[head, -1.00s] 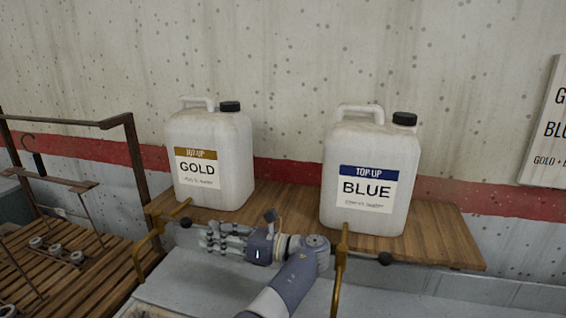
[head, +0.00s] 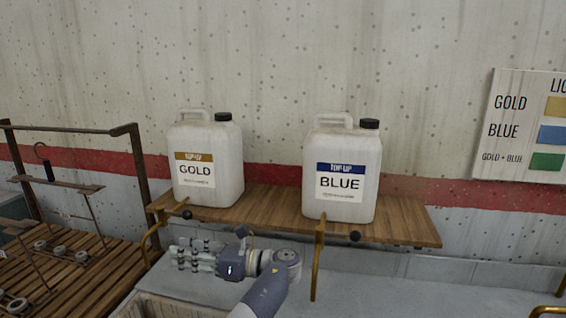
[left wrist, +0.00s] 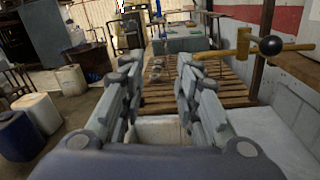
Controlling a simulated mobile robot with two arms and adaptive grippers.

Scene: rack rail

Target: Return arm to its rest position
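My left gripper (head: 188,255) is in front of and below the wooden shelf in the head view, its fingers pointing left. In the left wrist view the same gripper (left wrist: 157,75) shows two fingers spread apart with nothing between them. The white GOLD jug (head: 228,175) and the white BLUE jug (head: 362,185) stand upright on the shelf (head: 270,205), apart from the gripper. My right gripper is in neither view.
Brass lever arms with black knobs, a left one (head: 152,235) and a right one (head: 318,262), are at the shelf front. A slatted wooden rack (head: 85,262) stands at left. A sign (head: 525,125) hangs on the wall. Blue and white drums (left wrist: 22,135) stand on the floor.

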